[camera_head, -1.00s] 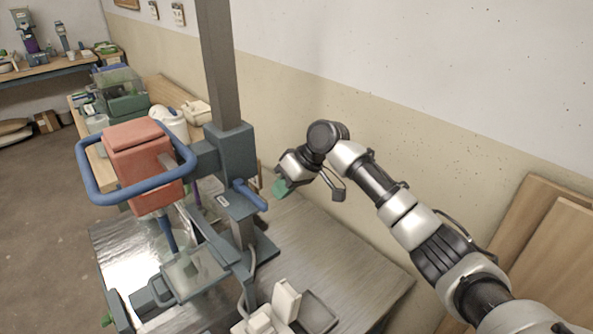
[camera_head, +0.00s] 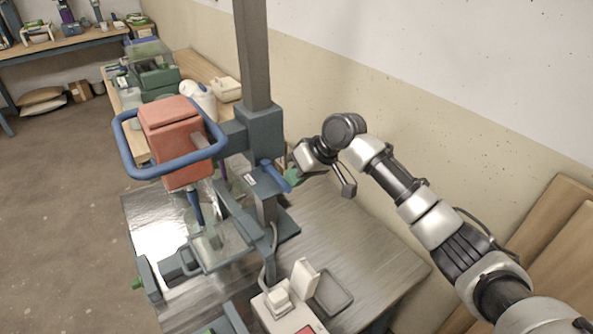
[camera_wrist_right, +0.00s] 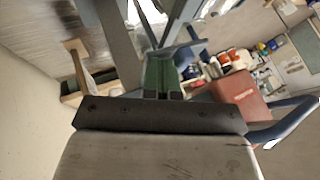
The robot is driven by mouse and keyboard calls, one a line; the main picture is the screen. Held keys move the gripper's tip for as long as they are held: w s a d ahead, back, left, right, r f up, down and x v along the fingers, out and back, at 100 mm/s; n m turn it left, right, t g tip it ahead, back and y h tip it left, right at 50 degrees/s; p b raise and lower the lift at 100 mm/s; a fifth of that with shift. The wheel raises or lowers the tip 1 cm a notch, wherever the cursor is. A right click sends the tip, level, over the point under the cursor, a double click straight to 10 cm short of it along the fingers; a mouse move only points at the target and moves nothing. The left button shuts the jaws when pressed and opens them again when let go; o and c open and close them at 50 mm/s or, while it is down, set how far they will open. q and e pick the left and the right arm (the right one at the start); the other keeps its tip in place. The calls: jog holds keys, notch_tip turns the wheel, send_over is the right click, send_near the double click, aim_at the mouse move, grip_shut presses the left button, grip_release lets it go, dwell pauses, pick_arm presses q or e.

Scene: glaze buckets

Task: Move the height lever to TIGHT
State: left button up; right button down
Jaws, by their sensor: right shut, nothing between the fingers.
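The mixer stand has a grey column (camera_head: 255,60) with a dark carriage (camera_head: 262,128) clamped on it. A blue height lever (camera_head: 275,175) sticks out from the carriage's right side and slopes down to the right. A small label is beside it, too small to read. My right gripper (camera_head: 293,177), with green fingertips, is shut and empty right beside the lever's lower end. I cannot tell whether it touches the lever. In the right wrist view the green fingers (camera_wrist_right: 160,78) are together, with the grey stand parts just beyond. My left gripper is not in view.
A red motor head (camera_head: 175,130) with a blue ring handle (camera_head: 122,150) hangs left of the column. A white control box (camera_head: 290,310) and a dark tray (camera_head: 332,292) stand on the metal table (camera_head: 375,255). The wall is close behind my right arm.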

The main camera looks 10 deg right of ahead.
aim_at(271, 191)
jog(key=shift+s+a+r+m+t+h+p, duration=0.1)
jog(key=shift+s+a+m+t+h+p, duration=0.4)
jog(key=shift+p, duration=0.75)
jog(key=shift+s+a+r+m+t+y+p, duration=0.15)
jog(key=shift+a+m+p, duration=0.3)
jog(key=shift+m+p, duration=0.55)
jog(key=shift+s+a+r+m+t+h+p, duration=0.15)
jog(key=shift+a+m+t+h+p, duration=0.2)
jog(key=shift+p, duration=1.1)
jog(key=shift+a+f+m+p, duration=0.1)
jog(key=shift+a+m+p, duration=0.15)
jog(key=shift+a+p, duration=0.05)
jog(key=shift+s+a+f+p, duration=0.1)
jog(key=shift+a+f+p, duration=0.15)
jog(key=shift+a+p, duration=0.3)
jog(key=shift+d, duration=0.15)
